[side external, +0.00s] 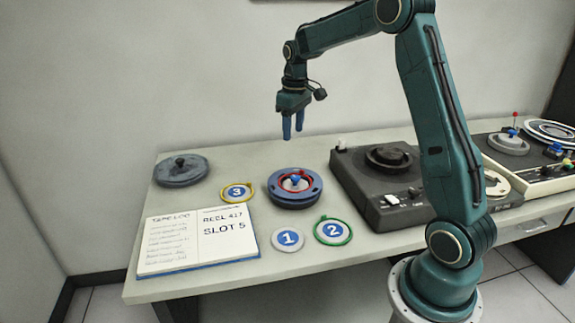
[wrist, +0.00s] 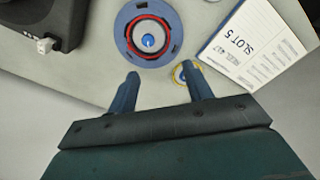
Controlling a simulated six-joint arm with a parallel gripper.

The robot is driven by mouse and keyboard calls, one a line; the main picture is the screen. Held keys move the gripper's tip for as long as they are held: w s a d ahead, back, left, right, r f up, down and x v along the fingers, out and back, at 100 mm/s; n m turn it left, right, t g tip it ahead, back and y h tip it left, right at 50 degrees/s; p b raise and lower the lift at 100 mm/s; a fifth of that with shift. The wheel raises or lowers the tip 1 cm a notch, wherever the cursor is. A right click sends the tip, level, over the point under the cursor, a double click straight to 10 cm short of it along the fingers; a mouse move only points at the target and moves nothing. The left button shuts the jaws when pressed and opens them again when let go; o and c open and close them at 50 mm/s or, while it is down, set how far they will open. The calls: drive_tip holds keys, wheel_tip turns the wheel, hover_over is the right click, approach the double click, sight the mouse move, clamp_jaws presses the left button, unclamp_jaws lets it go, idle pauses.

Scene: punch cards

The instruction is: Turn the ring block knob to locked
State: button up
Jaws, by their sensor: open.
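The ring block (side external: 294,188) is a round blue-grey block with a red ring on top, resting on the table. Its knob (side external: 295,180) is a small blue piece at the centre. My gripper (side external: 292,138) hangs above and behind the ring block, fingers pointing down, open and empty. In the wrist view my gripper (wrist: 163,80) has its fingers apart, short of the block. I cannot tell the knob's setting.
Discs numbered 3 (side external: 238,192), 1 (side external: 289,239) and 2 (side external: 332,230) lie around the block. An open logbook (side external: 198,241) lies front left, and a grey lidded disc (side external: 181,170) back left. A dark tape machine (side external: 375,185) stands close on the right.

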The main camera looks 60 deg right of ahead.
sight(295, 177)
drive_tip(key=shift+g, duration=0.3)
drive_tip(key=d+f, duration=0.1)
drive_tip(key=f, duration=0.1)
drive_tip(key=w+d+f, duration=0.1)
drive_tip(key=d, duration=0.1)
drive_tip(key=shift+w+d+f, duration=0.1)
drive_tip(key=shift+d+f, duration=0.2)
drive_tip(key=shift+f, duration=0.05)
drive_tip(key=shift+f, duration=0.15)
wheel_tip(295, 177, down, 14)
drive_tip(key=shift+r, duration=0.25)
drive_tip(key=c, duration=1)
